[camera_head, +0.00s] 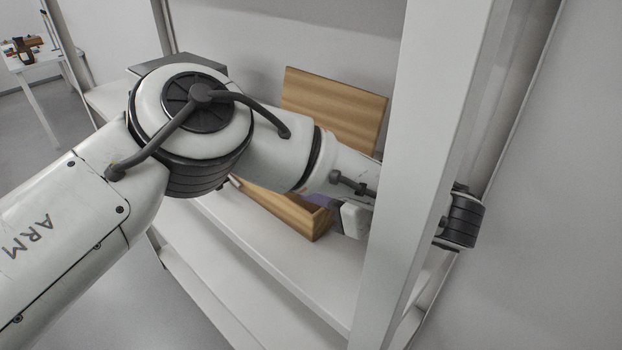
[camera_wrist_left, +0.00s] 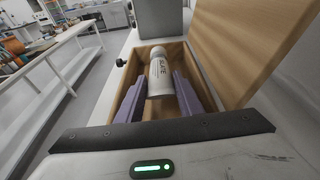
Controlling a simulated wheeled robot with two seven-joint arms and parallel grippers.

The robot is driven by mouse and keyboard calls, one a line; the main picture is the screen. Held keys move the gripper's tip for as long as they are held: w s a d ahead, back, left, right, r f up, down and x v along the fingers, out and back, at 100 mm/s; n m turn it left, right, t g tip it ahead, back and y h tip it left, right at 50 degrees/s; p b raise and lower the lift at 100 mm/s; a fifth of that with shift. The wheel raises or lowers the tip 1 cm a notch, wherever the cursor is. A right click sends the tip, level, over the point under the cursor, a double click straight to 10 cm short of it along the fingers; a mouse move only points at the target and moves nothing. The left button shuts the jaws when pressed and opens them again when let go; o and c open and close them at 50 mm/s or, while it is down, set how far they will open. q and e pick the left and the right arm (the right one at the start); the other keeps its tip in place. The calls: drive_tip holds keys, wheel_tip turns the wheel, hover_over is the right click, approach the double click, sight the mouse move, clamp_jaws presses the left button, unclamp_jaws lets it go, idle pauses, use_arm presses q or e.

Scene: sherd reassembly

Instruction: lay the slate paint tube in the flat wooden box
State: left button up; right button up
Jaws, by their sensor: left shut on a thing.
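In the left wrist view the slate paint tube (camera_wrist_left: 160,74), white with a grey end and dark lettering, lies between the purple fingers of my left gripper (camera_wrist_left: 159,92). The gripper is shut on it. Tube and fingers are over or inside the opening of the flat wooden box (camera_wrist_left: 208,88); I cannot tell whether the tube touches the floor of the box. In the head view my left arm hides the tube and much of the box (camera_head: 302,217). A purple part of the left gripper (camera_head: 321,200) shows at the box. My right gripper is not in view.
The box's lid (camera_head: 335,105) stands open at the back. The box sits on a white shelf (camera_head: 290,265). A white upright post (camera_head: 415,150) stands close in front of my left forearm. A table with items (camera_head: 35,62) is far left.

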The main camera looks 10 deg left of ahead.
use_arm(q)
drive_tip(key=f, duration=0.2)
drive_tip(key=shift+s+d+f, duration=0.1)
drive_tip(key=shift+s+f, duration=0.2)
drive_tip(key=o, duration=0.9)
drive_tip(key=shift+o, duration=1)
drive_tip(key=shift+w+d+f, duration=0.1)
drive_tip(key=r, duration=1.2)
drive_tip(key=shift+w+r, duration=0.4)
